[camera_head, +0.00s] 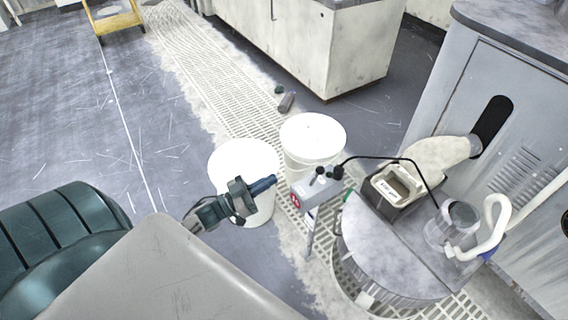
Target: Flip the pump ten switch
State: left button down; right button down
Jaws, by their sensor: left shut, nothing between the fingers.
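A small grey control box (324,193) on a post stands right of the middle, with a red patch on its front and small dark knobs or toggles (320,172) on top. A black cable runs from it to the right. I cannot read its labels or tell which way a switch points. My left gripper (273,181) is shut and empty. Its blue-grey fingertips point right at the box, a short gap left of it in the picture. My right gripper is not in view.
Two white buckets (312,134) (235,160) stand behind the box and gripper. A round grey-topped drum (385,250) at the right carries a cream container (398,184) and a metal canister (455,220). A grey cabinet (440,100) stands behind. Open floor lies at the left.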

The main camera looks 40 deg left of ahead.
pick_arm(q)
jog(key=shift+s+a, duration=0.5)
jog(key=shift+s, duration=0.4)
jog(key=shift+f, duration=0.1)
